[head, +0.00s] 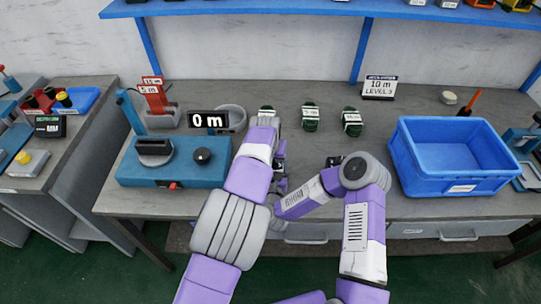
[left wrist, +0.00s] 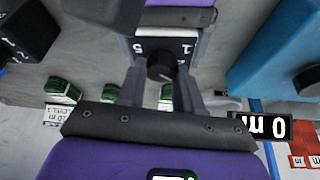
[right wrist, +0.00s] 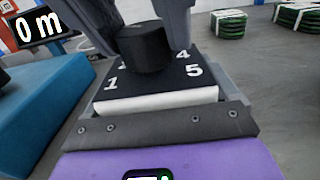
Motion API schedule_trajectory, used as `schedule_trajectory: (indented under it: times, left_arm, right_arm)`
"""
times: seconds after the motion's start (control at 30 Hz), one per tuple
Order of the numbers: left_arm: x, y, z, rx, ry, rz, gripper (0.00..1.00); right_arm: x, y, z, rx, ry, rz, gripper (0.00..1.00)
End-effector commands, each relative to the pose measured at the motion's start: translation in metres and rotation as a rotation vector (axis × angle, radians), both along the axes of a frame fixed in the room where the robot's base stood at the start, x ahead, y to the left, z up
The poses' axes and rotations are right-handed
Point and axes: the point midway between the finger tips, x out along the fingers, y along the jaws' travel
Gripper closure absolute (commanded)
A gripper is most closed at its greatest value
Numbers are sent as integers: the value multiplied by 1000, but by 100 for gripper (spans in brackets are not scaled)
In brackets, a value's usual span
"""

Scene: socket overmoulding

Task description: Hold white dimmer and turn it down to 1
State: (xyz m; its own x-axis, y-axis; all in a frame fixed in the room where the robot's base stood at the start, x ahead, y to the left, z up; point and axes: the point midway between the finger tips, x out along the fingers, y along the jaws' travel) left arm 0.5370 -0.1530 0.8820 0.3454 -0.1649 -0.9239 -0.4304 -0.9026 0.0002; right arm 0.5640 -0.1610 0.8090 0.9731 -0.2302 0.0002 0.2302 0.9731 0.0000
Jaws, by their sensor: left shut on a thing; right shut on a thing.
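The white dimmer (right wrist: 155,103) has a white body and a black top face marked with numbers, 1 at one near corner and 5 at the other. It also shows in the left wrist view (left wrist: 162,45). My right gripper (right wrist: 165,78) is shut on the sides of its body. The black round knob (right wrist: 145,47) stands on top. My left gripper (left wrist: 160,75) is shut on the knob, one finger on each side. The knob's pointer cannot be made out. In the head view my arms hide most of the dimmer.
A blue device (head: 168,175) with a black knob stands left on the workbench, beside a "0 m" display (head: 208,120). Green coils (head: 310,117) lie at the back near a "10 m LEVEL 3" sign (head: 380,87). An empty blue bin (head: 450,150) stands right.

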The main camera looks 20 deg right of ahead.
Motion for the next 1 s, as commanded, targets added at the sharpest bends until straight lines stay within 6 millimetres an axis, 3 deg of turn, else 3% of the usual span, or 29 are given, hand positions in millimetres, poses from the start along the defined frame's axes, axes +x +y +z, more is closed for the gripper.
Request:
schedule_trajectory:
  times: [1.0]
  left_arm:
    - [0, -6, -1, 1, 1, 879, 96]
  right_arm:
    - [0, -1, 0, 0, 0, -1, 46]
